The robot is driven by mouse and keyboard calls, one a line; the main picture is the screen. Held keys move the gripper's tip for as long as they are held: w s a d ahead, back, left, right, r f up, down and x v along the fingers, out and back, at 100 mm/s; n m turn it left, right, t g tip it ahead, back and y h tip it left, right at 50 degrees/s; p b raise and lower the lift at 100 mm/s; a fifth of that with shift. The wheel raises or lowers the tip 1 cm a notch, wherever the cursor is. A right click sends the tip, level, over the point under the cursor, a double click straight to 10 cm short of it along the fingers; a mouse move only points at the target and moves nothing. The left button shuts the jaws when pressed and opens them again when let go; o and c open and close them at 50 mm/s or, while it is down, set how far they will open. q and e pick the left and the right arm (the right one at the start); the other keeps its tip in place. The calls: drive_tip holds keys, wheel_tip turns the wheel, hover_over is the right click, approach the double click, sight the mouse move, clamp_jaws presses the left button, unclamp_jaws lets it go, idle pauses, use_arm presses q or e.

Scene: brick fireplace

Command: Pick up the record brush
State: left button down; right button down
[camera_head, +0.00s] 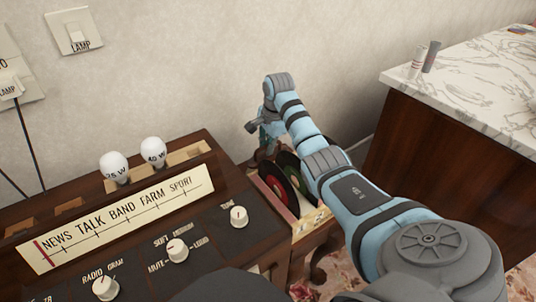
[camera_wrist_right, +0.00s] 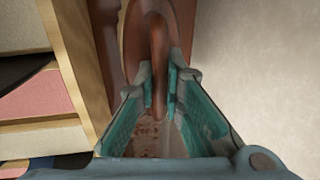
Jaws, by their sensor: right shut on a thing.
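The record brush (camera_wrist_right: 158,45) shows in the right wrist view as a reddish-brown piece with a raised, rounded handle. My right gripper (camera_wrist_right: 160,88) has its teal-lined fingers on either side of that handle and is shut on it. In the head view my right gripper (camera_head: 268,138) is at the far end of the record crate (camera_head: 309,222), close to the wall. There the brush is mostly hidden by the gripper and arm. My left gripper is not in view.
Black records with red and green labels (camera_head: 275,188) stand in the crate beside the gripper. A large radio cabinet (camera_head: 225,180) with knobs and bulbs fills the left. A marble-topped counter (camera_head: 470,75) stands at the right. The wall is close behind the gripper.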

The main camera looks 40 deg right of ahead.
drive_tip(key=shift+r, duration=0.1)
